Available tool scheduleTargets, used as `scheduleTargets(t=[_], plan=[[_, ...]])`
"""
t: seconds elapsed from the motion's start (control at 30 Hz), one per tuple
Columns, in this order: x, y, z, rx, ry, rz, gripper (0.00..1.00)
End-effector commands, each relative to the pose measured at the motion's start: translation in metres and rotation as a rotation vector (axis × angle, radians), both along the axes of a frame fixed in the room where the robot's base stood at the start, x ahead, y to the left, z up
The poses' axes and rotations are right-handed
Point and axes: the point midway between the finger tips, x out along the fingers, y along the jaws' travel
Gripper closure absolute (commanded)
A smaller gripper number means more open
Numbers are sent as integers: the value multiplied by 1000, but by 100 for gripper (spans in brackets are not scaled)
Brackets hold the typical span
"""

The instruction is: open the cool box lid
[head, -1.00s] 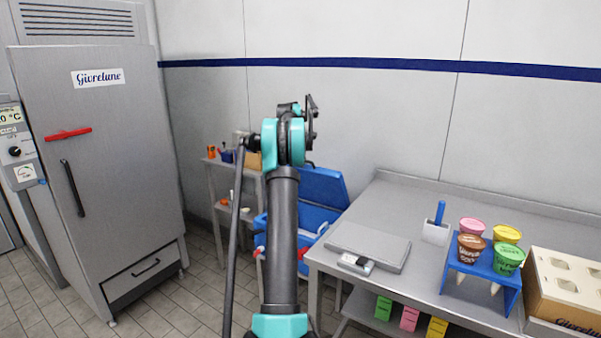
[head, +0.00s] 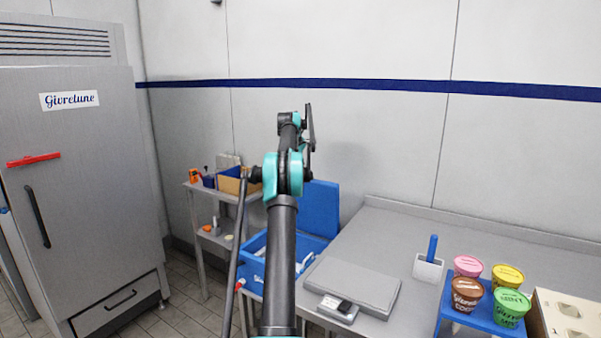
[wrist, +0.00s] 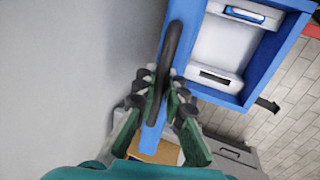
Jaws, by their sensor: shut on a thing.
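My gripper (wrist: 163,88) is shut on the lid's black handle (wrist: 172,45). In the head view my arm hides part of the box, and I cannot make out the grip there.
The steel bench (head: 375,225) holds a grey flat-topped scale (head: 355,283), a white holder with a blue handle (head: 428,265) and several tubs in a blue rack. A small shelf (head: 207,230) stands left of the box. A tall steel cabinet (head: 85,190) is further left.

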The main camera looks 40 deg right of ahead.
Motion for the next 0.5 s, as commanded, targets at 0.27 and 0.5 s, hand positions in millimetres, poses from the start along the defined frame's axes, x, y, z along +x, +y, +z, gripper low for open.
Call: scheduleTargets(t=[0.27, 0.5], plan=[[0, 0, 0, 0, 0, -1, 88], [0, 0, 0, 0, 0, 0, 68]])
